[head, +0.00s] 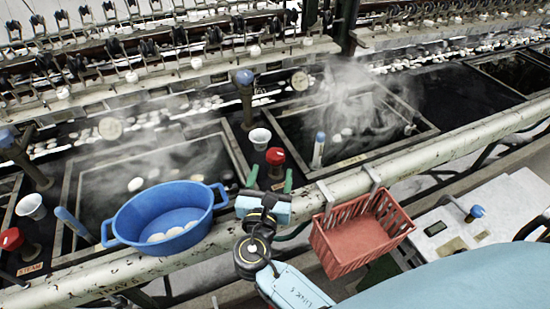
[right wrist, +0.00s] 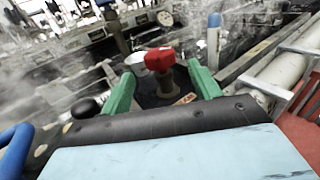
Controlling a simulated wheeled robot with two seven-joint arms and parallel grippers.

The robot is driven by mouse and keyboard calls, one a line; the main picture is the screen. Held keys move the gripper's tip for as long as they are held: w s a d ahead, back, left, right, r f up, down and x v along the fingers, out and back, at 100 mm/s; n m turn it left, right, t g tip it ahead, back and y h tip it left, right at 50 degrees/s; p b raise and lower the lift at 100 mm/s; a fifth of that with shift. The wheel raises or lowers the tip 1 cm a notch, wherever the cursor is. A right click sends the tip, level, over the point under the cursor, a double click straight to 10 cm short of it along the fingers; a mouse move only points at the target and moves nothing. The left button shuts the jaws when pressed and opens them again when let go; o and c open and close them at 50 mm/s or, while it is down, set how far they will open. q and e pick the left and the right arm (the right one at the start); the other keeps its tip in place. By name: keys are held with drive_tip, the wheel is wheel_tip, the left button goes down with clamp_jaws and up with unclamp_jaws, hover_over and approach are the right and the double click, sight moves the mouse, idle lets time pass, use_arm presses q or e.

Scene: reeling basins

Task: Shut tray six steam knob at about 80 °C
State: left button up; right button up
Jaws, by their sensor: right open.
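A red steam knob (head: 275,156) stands on a dark post between two steaming basins in the head view. It also shows in the right wrist view (right wrist: 160,58), ahead of and between the fingers. My right gripper (head: 270,177) is open and empty, its green fingertips just on the near side of this knob. I cannot tell whether they touch it. A second red knob (head: 12,239) is at the far left. The round dial gauges (head: 300,80) and (head: 110,128) are too small to read. Steam rises over the right basin (head: 375,148). My left gripper is not in view.
A blue tub (head: 165,212) with white cocoons sits left of my right gripper. A red basket (head: 362,240) hangs on the rail (head: 430,153) at right. A white cup (head: 260,138) and blue-capped stick (head: 319,150) stand near the knob. A blue-topped post (head: 245,95) rises behind.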

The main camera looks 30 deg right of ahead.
drive_tip(key=v, duration=0.5)
idle(5.7)
